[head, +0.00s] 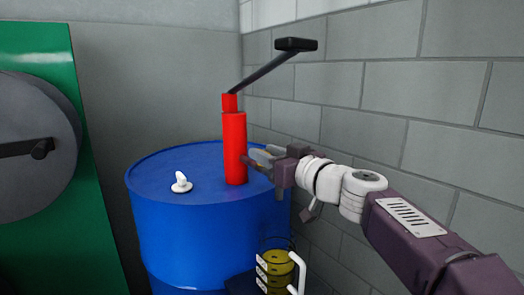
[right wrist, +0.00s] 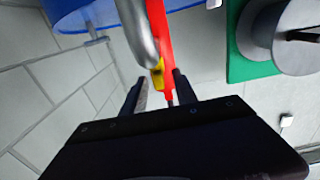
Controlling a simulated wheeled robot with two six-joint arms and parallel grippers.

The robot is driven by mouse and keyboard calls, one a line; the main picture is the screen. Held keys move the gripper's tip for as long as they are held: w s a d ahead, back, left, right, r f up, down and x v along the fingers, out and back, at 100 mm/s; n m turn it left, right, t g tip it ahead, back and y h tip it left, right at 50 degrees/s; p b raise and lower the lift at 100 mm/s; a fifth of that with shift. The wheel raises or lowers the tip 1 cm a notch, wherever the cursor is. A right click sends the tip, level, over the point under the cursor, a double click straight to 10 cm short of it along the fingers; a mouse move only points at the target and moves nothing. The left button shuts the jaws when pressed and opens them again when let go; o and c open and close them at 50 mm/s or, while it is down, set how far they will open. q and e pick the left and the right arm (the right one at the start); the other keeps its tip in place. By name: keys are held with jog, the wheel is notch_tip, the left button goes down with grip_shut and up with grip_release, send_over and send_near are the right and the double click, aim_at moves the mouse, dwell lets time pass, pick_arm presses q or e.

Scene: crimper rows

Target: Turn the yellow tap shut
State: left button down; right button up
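The yellow tap (right wrist: 157,74) shows small in the right wrist view, beside a grey rounded pipe (right wrist: 138,32) and the red pump body (right wrist: 160,30). In the head view the red pump (head: 235,148) stands upright on a blue drum (head: 160,215); I cannot make out the tap there, at the gripper. My right gripper (head: 266,159) is at the pump's right side. In the right wrist view its dark fingers (right wrist: 159,82) are apart, with the tap near their tips and between them in the picture. I cannot tell whether they touch it. My left gripper is not in view.
A black lever (head: 275,62) slants up right from the pump top. A white cap (head: 181,184) sits on the drum's top. A jug with yellow contents (head: 278,272) stands below right. A block wall (head: 430,120) is close on the right; a green cabinet (head: 90,190) is at left.

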jog(key=shift+x, duration=0.95)
grip_shut()
